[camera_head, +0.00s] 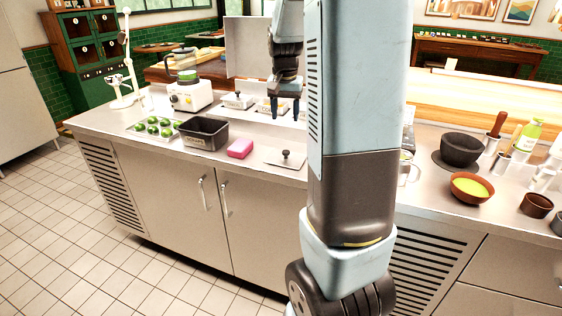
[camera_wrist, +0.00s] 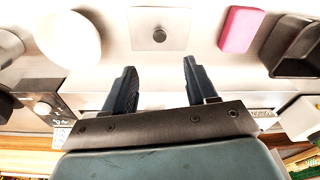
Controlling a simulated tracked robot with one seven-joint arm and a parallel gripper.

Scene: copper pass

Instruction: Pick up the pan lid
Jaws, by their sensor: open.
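The pan lid (camera_head: 286,160) is a flat metal plate with a small dark knob, lying on the counter near its front edge. My gripper (camera_head: 285,112) is above the counter, behind the lid in the head view. In the wrist view my gripper (camera_wrist: 158,70) has two dark fingers spread apart with nothing between them. The lid lies beyond the fingertips, apart from them. My arm hides part of the counter right of the lid.
A pink sponge (camera_head: 240,148) and a black bin (camera_head: 204,134) stand left of the lid. A tray of limes (camera_head: 150,128) and a blender (camera_head: 187,85) are further left. A dark bowl (camera_head: 461,149) and a brown bowl (camera_head: 471,187) stand right of my arm.

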